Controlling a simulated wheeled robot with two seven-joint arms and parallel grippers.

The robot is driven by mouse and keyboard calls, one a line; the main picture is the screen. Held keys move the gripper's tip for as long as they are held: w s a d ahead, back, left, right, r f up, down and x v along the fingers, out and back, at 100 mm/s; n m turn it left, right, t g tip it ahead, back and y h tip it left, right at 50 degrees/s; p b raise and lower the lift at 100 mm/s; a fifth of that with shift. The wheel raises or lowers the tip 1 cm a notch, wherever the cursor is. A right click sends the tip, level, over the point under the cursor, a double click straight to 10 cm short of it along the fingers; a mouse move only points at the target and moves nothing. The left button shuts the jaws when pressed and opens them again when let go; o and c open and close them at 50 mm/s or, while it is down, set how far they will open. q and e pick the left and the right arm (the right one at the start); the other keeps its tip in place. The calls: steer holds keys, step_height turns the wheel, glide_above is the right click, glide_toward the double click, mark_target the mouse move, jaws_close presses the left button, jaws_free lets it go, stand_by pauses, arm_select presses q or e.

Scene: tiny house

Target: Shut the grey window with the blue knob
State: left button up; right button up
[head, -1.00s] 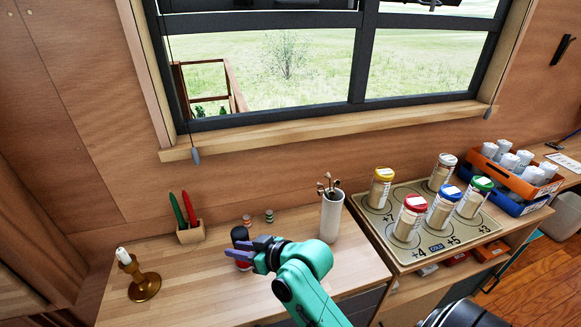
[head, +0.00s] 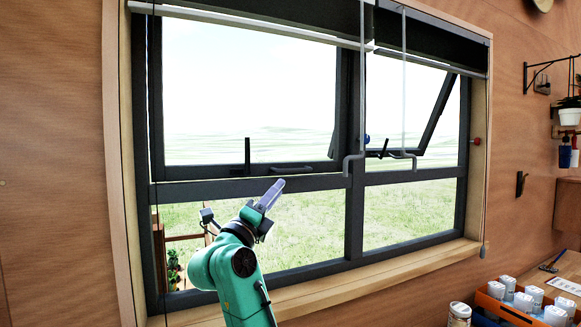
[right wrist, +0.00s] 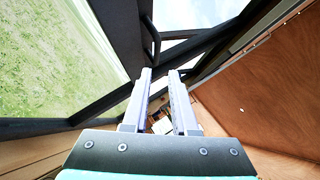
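The dark grey window (head: 351,190) fills the middle of the head view. A small blue knob (head: 367,139) sits by the central upright, at the left side of the upper right opening. The upper right sash (head: 438,112) is tilted open, its lower end swung outward. The upper left sash has a dark handle (head: 292,170) at its bottom; I cannot tell whether it is fully closed. My right gripper (head: 272,193) is raised in front of the left half, below that handle. In the right wrist view its fingers (right wrist: 160,72) are apart and empty. My left gripper is out of view.
Grey hooked rods (head: 355,110) hang before the window from the dark blinds (head: 270,15). A red knob (head: 476,141) is on the right side. A wooden sill (head: 370,272) runs below. An orange crate with white-capped jars (head: 510,308) stands lower right.

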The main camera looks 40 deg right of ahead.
steer(key=p+x, duration=0.1)
steer(key=x, duration=0.2)
steer(key=p+x, duration=0.1)
steer(key=x, duration=0.2)
steer(key=w+p+x, duration=0.1)
steer(key=x, duration=0.2)
steer(key=shift+w+d+p, duration=0.1)
steer(key=shift+d+p, duration=0.15)
steer(key=shift+p, duration=0.05)
steer(key=shift+d+f, duration=0.1)
steer(key=shift+d, duration=0.05)
steer(key=shift+s, duration=0.25)
jaws_close()
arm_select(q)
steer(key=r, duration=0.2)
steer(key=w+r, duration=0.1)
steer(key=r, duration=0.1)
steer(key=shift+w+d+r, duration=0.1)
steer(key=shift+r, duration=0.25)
arm_select(e)
steer(key=shift+a+f, duration=0.15)
steer(key=shift+a, duration=0.05)
